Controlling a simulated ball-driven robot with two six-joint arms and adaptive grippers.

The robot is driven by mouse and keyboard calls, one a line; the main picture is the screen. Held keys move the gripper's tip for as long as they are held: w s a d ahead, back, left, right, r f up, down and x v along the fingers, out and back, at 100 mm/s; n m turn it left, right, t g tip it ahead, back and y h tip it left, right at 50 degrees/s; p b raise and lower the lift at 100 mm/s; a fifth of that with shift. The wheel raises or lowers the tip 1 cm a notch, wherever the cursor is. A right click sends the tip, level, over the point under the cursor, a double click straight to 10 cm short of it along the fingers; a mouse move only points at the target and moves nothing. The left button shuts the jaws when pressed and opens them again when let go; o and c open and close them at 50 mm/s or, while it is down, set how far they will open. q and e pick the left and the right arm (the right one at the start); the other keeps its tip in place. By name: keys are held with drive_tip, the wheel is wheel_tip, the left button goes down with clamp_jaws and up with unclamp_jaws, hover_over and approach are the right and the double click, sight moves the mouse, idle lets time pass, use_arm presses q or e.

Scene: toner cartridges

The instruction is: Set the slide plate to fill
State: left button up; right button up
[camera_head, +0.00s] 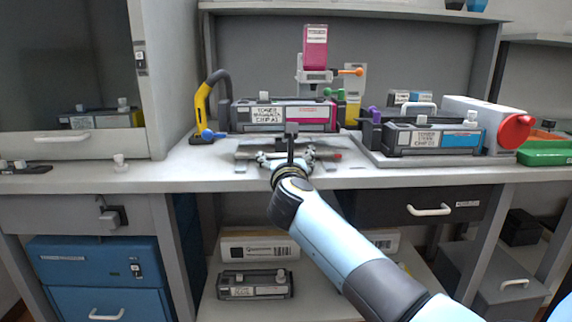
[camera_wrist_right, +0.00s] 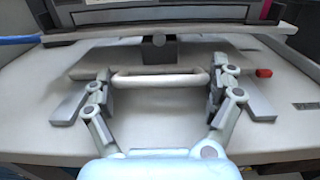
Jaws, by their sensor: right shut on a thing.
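My right gripper (camera_head: 287,158) reaches over the bench front to the filling station. In the wrist view my right gripper (camera_wrist_right: 160,76) has its fingers at both ends of a pale, loop-shaped handle (camera_wrist_right: 150,82) and is shut on it. The handle is in front of a dark block (camera_wrist_right: 159,49) below the station's ledge; I take it to be the slide plate's handle. The plate itself and its setting mark cannot be made out. A cartridge with magenta parts (camera_head: 285,115) sits on the station, below a magenta toner bottle (camera_head: 315,48). My left gripper is not in view.
A rod end with a red tip (camera_wrist_right: 264,73) is close right of the fingers. A yellow-and-black hose (camera_head: 204,104) stands left of the station. Another cartridge (camera_head: 433,138) and a white cylinder with a red cap (camera_head: 515,131) stand to the right.

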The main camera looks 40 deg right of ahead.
drive_tip(key=shift+w+d, duration=0.2)
drive_tip(key=shift+d, duration=0.05)
drive_tip(key=o, duration=1.4)
drive_tip(key=shift+s+d, duration=0.1)
drive_tip(key=shift+s+a, duration=0.15)
drive_tip(key=shift+a, duration=0.05)
drive_tip(key=v, duration=1.1)
drive_tip(key=shift+s, duration=0.3)
